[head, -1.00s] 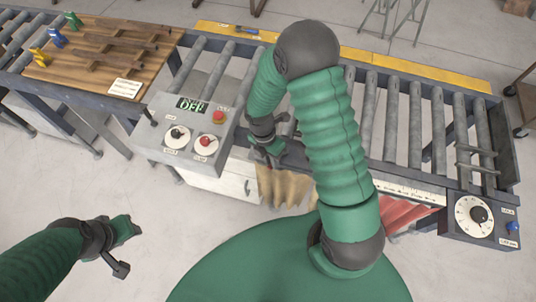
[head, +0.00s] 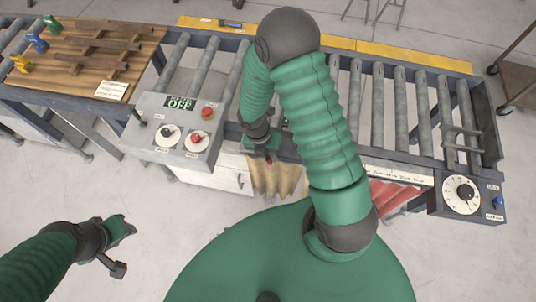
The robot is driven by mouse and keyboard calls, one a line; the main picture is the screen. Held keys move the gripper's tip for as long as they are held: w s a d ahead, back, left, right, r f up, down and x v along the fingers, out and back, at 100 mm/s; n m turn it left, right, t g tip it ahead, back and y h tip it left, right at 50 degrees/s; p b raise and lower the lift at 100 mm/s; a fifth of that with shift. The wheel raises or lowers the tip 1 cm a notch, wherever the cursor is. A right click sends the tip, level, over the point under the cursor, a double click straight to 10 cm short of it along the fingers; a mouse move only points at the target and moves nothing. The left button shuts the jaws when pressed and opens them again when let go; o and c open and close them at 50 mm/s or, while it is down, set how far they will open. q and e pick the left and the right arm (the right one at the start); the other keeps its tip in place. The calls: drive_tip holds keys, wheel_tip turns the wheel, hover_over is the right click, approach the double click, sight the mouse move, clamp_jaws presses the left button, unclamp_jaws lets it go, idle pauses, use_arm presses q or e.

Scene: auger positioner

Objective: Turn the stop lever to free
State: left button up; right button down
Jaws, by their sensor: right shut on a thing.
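My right gripper (head: 263,146) points down at the conveyor's front edge, right of the grey control box (head: 172,140). It is shut on a small part with a red tip (head: 268,160); the fingers hide most of it, and I cannot tell whether it is the stop lever. A small blue lever or knob (head: 498,202) is on the dial box (head: 466,202) at the far right, between two labels too small to read. My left gripper (head: 124,229) is over bare floor at lower left, apart from everything; its finger opening is unclear.
The control box has two knobs, a red button (head: 207,112) and a display (head: 181,103) reading OFF. A roller conveyor (head: 395,110) runs behind. A wooden board (head: 80,60) with coloured clamps lies at upper left. Tan cloth-like strips (head: 275,178) hang below my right gripper.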

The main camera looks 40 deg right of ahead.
drive_tip(key=shift+w+d+r, duration=0.1)
drive_tip(key=shift+w+r, duration=0.05)
drive_tip(key=shift+w, duration=0.05)
drive_tip(key=c, duration=1.4)
unclamp_jaws()
drive_tip(key=shift+o, duration=0.2)
drive_tip(key=shift+d, duration=0.1)
drive_tip(key=shift+s, duration=0.1)
wheel_tip(320, 180, up, 16)
drive_tip(key=w+a, duration=0.2)
drive_tip(key=shift+w+b, duration=0.3)
drive_tip(key=shift+b, duration=0.05)
